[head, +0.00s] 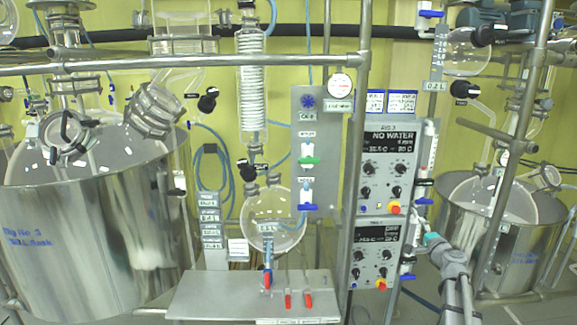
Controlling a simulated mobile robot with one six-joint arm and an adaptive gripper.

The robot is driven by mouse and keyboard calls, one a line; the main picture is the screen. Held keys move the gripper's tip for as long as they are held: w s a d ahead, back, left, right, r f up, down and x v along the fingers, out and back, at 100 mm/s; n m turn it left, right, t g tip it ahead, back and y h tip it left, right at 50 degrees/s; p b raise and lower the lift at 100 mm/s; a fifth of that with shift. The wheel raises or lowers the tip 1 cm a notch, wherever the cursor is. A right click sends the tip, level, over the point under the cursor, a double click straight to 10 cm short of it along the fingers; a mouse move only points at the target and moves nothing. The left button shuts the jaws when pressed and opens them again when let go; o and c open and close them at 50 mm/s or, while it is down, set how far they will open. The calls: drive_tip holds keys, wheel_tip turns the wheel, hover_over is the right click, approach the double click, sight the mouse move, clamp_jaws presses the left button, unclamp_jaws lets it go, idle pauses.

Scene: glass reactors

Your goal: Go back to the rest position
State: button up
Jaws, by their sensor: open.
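My arm reaches up from the lower right of the head view. My gripper (423,222) is at its far end, small in the picture, just right of the control boxes. It is open, and I see nothing held in it. It is close in the picture to the blue-handled valves on the thin vertical pipe beside the boxes. I cannot tell whether it touches them. The upper control box (390,160) reads "NO WATER". The lower control box (378,252) has knobs and a red and yellow button.
A large steel vessel (90,230) stands at left, a smaller one (505,245) at right. A round glass flask (272,220) hangs above a steel shelf (215,295) with red-handled valves. A metal post (520,140) rises right of my arm. Glassware and pipes crowd the area.

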drive_tip(key=s+a+f+n+g+y, duration=0.2)
drive_tip(key=s+a+f+n+g, duration=0.1)
drive_tip(key=a, duration=0.4)
drive_tip(key=s+a+f+n+g+y, duration=0.1)
drive_tip(key=s+a+f+n+g, duration=0.2)
drive_tip(key=a, duration=0.4)
drive_tip(key=s+a+f+n+g+y, duration=0.2)
drive_tip(key=s+a+f+n, duration=0.15)
drive_tip(key=a, duration=0.35)
drive_tip(key=s+a+f+n+g+h, duration=0.2)
drive_tip(key=s+g, duration=0.1)
drive_tip(key=s, duration=0.3)
drive_tip(key=s+a+f+n+g+h, duration=0.1)
drive_tip(key=s+f+n+g+h, duration=0.1)
drive_tip(key=s, duration=0.5)
drive_tip(key=s+a+f+n+g+h, duration=0.2)
drive_tip(key=s+f+g, duration=0.2)
drive_tip(key=s, duration=0.3)
drive_tip(key=shift+a+g+h, duration=0.3)
drive_tip(key=shift+h, duration=0.1)
